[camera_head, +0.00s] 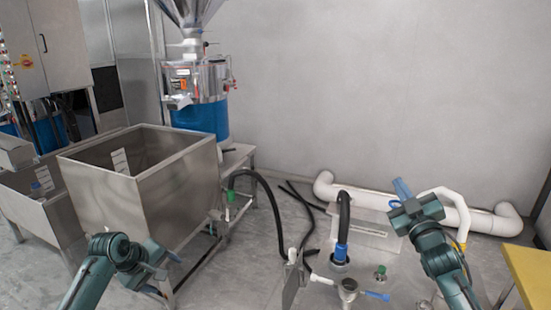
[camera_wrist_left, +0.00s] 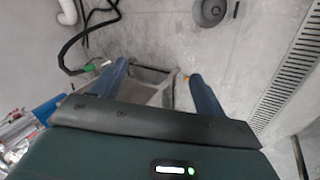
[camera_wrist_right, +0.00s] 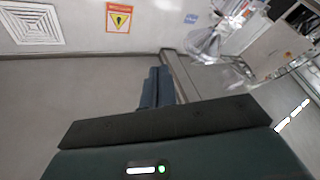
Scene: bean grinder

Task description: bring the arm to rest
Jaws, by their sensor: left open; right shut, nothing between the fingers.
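My left gripper (camera_head: 166,272) is at the lower left of the head view, in front of the large steel bin. In the left wrist view its two blue fingers (camera_wrist_left: 158,76) stand wide apart with nothing held between them. My right gripper (camera_head: 401,187) is raised at the right of the head view, in front of the white pipe. In the right wrist view its fingers (camera_wrist_right: 157,76) are pressed together and hold nothing. Both arms are bent, and their lower parts run out of the head view.
A black hose (camera_head: 274,205) runs to grey equipment at centre front. A white pipe (camera_head: 480,221) lies along the wall. A yellow surface (camera_head: 531,272) is at the right edge.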

